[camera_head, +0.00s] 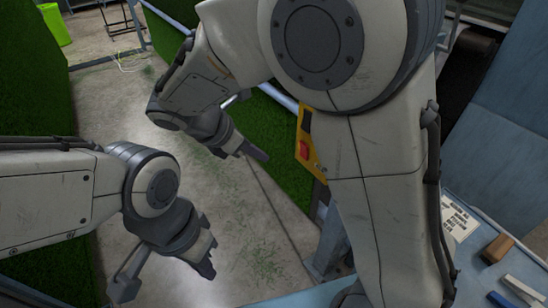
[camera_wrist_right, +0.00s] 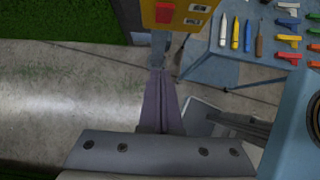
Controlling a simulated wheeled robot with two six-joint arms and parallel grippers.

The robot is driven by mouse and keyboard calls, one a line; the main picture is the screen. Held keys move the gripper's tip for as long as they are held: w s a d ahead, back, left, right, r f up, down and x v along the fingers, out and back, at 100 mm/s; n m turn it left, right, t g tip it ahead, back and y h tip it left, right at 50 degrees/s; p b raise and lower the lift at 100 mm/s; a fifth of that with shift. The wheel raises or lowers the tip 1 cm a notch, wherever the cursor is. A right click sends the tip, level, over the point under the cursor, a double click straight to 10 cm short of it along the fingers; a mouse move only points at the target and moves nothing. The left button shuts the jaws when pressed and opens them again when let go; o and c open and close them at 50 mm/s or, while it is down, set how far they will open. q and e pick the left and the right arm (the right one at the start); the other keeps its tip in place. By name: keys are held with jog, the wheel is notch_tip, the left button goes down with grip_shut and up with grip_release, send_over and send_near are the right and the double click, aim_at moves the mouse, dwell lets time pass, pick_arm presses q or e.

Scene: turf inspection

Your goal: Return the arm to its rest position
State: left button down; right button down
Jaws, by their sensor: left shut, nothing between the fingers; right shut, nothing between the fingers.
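My right arm comes in from the upper right of the head view and bends back down. Its gripper (camera_head: 262,156) is shut and empty, held in the air over the concrete floor near a strip of green turf. In the right wrist view the same gripper (camera_wrist_right: 158,75) shows its fingers together, pointing at the foot of a yellow panel. My left arm enters from the left. Its gripper (camera_head: 208,265) is shut and empty over the floor, lower and further left than the right one.
The yellow panel (camera_head: 305,150) with a red button is close to my right arm. A blue table (camera_wrist_right: 222,72) at right holds several coloured tools. Green turf (camera_head: 30,85) hangs at left. A lime bin (camera_head: 54,25) stands far back. The concrete floor (camera_head: 110,100) between is clear.

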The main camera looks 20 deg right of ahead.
jog(key=shift+v, duration=0.75)
jog(key=shift+s+a+f, duration=0.1)
jog(key=s+a+f+m+g+y+b, duration=0.1)
jog(key=s+f+m+y+b, duration=0.1)
jog(key=s+f+m+y, duration=0.2)
jog(key=s+a+f+m+g+y+b, duration=0.1)
jog(key=s+a+f+m+y+b, duration=0.1)
jog(key=s+m, duration=0.9)
jog(key=s+f+y+b, duration=0.1)
jog(key=s+f+y, duration=0.1)
jog(key=s, duration=0.3)
jog(key=shift+s+f+g, duration=0.35)
jog(key=shift+f+g, duration=0.05)
jog(key=shift+f, duration=0.25)
jog(key=shift+d, duration=0.2)
